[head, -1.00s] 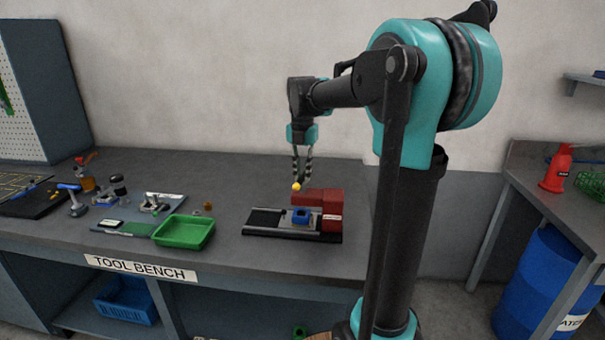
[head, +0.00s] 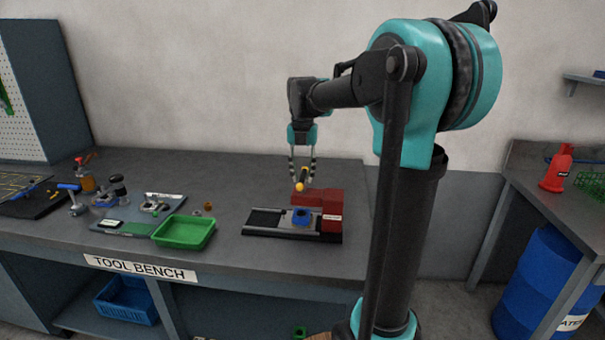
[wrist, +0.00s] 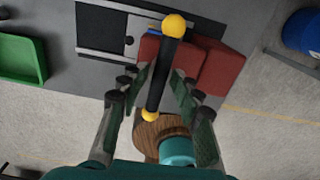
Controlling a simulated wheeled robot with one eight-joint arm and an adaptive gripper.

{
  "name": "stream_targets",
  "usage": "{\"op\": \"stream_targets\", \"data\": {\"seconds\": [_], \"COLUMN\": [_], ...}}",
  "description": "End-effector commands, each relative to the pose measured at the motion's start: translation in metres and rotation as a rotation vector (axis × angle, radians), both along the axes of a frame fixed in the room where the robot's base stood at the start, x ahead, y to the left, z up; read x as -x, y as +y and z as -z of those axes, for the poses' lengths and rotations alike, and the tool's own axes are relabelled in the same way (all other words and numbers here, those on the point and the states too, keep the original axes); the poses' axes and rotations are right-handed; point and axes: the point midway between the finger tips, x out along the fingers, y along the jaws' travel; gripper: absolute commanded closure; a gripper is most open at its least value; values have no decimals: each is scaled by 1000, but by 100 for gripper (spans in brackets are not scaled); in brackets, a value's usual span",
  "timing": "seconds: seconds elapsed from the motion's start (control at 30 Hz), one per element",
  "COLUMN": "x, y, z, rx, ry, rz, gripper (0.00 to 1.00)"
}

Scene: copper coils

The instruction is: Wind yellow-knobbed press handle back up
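The red press (head: 320,197) stands on the tool bench, with a blue block (head: 301,217) on the plate in front of it. The press handle's yellow knob (head: 299,187) shows just below my gripper (head: 302,174). In the wrist view the handle is a black bar (wrist: 164,75) with a large yellow knob (wrist: 174,26) at its upper end and a smaller yellow end (wrist: 150,116) lower down. My gripper (wrist: 158,78) is open, its fingers on either side of the bar with gaps visible. Whether either finger touches it is unclear.
A green tray (head: 184,231) sits left of the press, with tools and small parts beyond it. The bench top (head: 270,165) behind the press is mostly clear. A blue barrel (head: 545,280) stands at the right.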

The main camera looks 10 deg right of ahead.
Motion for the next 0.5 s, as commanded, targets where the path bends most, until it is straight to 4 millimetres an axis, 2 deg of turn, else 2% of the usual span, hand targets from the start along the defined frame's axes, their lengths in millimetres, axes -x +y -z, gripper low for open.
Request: {"op": "stream_targets", "data": {"seconds": [0.3, 0.5], "x": [0, -1], "y": [0, 0], "z": [-2, -14], "rx": [0, 0], "ry": [0, 0], "rz": [1, 1], "gripper": [66, 66]}}
